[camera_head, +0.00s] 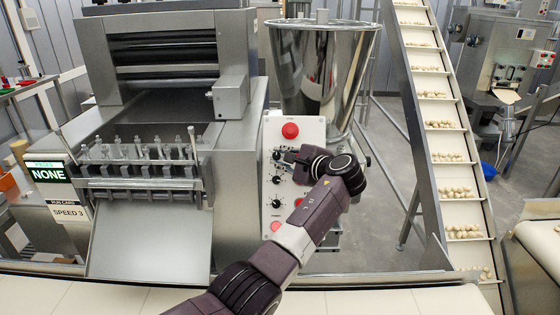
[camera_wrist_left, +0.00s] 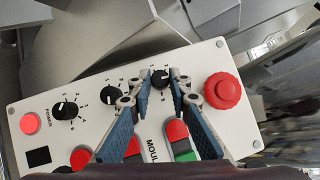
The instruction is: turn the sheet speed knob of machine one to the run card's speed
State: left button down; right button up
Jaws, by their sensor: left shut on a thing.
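The control panel (camera_head: 296,131) of the machine carries a column of three black knobs. My left gripper (camera_head: 284,157) is at the top knob (camera_head: 276,155). In the left wrist view the blue fingers of the gripper (camera_wrist_left: 163,82) are closed on either side of this top knob (camera_wrist_left: 160,78), the one nearest the red mushroom button (camera_wrist_left: 222,91). The middle knob (camera_wrist_left: 111,95) and lowest knob (camera_wrist_left: 65,110) stand free. Their small labels are not readable. The run card (camera_head: 68,212) reads SPEED 3. My right gripper is not in view.
A green display (camera_head: 47,172) above the card reads NONE. Red and green buttons (camera_wrist_left: 181,142) lie close beside the fingers. A steel hopper (camera_head: 322,70) stands behind the panel, and an inclined conveyor (camera_head: 432,88) with pasta pieces is to the right.

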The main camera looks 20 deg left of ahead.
pick_arm(q)
jog(key=shift+n, duration=0.4)
jog(key=c, duration=1.8)
grip_release()
jog(key=shift+g, duration=0.3)
jog(key=v, duration=0.7)
jog(key=shift+s, duration=0.2)
jog(key=shift+d, duration=0.25)
